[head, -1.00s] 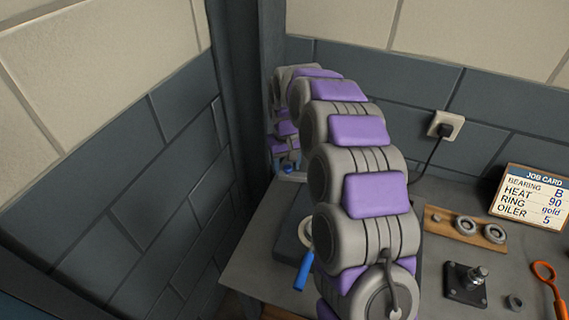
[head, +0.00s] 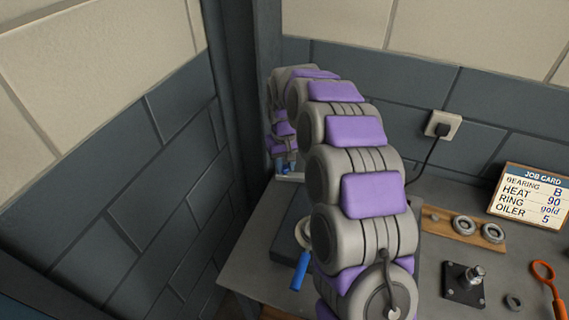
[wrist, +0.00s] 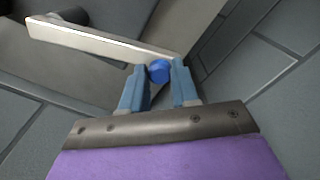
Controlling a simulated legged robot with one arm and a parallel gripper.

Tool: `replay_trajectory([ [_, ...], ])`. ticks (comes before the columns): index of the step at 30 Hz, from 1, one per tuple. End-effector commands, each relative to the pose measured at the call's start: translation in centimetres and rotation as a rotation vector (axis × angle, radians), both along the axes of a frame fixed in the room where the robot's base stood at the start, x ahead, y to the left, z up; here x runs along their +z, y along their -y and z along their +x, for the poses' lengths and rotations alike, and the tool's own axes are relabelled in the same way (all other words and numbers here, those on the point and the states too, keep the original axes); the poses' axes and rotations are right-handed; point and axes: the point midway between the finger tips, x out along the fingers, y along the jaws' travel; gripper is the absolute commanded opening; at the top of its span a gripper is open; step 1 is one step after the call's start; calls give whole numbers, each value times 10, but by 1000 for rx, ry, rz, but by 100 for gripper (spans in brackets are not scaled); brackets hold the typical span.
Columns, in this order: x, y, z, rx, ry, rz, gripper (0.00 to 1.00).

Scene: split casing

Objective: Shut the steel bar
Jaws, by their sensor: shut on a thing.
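The steel bar (wrist: 105,40) shows in the wrist view as a long flat pale bar, running from a dark round pivot (wrist: 70,15) at the upper left down to the right. A blue knob (wrist: 159,71) is at its right end. My gripper (wrist: 160,75) has its two blue fingers on either side of this knob and is shut on it. In the head view my gripper (head: 287,166) is small and partly hidden behind my arm at the far left end of the bench. A short pale piece of the bar (head: 290,178) shows just below it.
The grey bench (head: 250,262) stands against tiled walls. A blue-handled tool (head: 301,270) lies near its left side. To the right are a wooden board with rings (head: 455,231), a black-based post (head: 465,284), an orange tool (head: 545,272) and a job card (head: 531,196).

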Motion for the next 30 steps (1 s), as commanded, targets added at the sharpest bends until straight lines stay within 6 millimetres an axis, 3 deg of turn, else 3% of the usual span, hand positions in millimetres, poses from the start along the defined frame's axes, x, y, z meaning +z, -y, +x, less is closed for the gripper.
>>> replay_trajectory([
  [20,2,-2,-5,36,0,2,0],
  [30,4,-2,-30,196,-4,1,0],
])
